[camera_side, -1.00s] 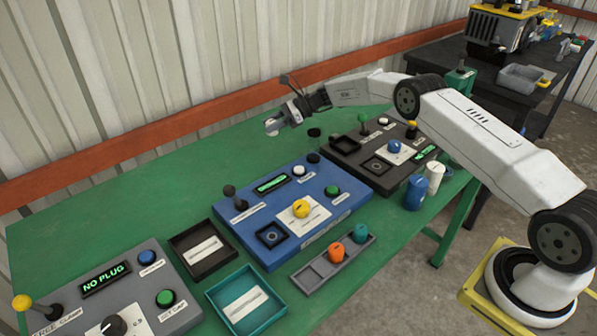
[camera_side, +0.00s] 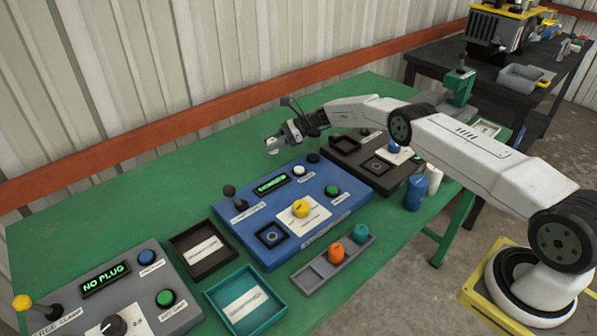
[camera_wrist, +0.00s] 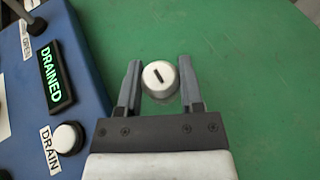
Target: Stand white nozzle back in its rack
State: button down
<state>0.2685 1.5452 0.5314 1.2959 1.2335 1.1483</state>
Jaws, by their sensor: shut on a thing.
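My gripper (camera_side: 284,139) is shut on the white nozzle (camera_side: 272,145), held behind the blue console. In the wrist view, the white nozzle (camera_wrist: 160,77) sits between the two fingers of my gripper (camera_wrist: 160,72), its round top with a dark slot facing the camera. The grey rack (camera_side: 308,278) lies in front of the blue console. It holds an orange nozzle (camera_side: 336,252) and a teal nozzle (camera_side: 360,233); its left place is empty. The nozzle's lower end is hidden in the wrist view.
The blue console (camera_side: 262,210) has a dark lever, buttons and a yellow knob; its display (camera_wrist: 56,74) reads DRAINED. A dark tray (camera_side: 186,270), a teal tray (camera_side: 218,300) and a grey console (camera_side: 155,262) stand left. A blue container (camera_side: 416,193) stands right. Green table is clear behind.

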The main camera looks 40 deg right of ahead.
aim_at(275, 151)
jog(key=shift+f, duration=1.7)
jog(key=shift+c, duration=1.2)
grip_release()
jog(key=shift+s+d, duration=0.1)
jog(key=shift+d, duration=0.1)
jog(key=shift+v, duration=3.6)
jog(key=shift+o, duration=0.6)
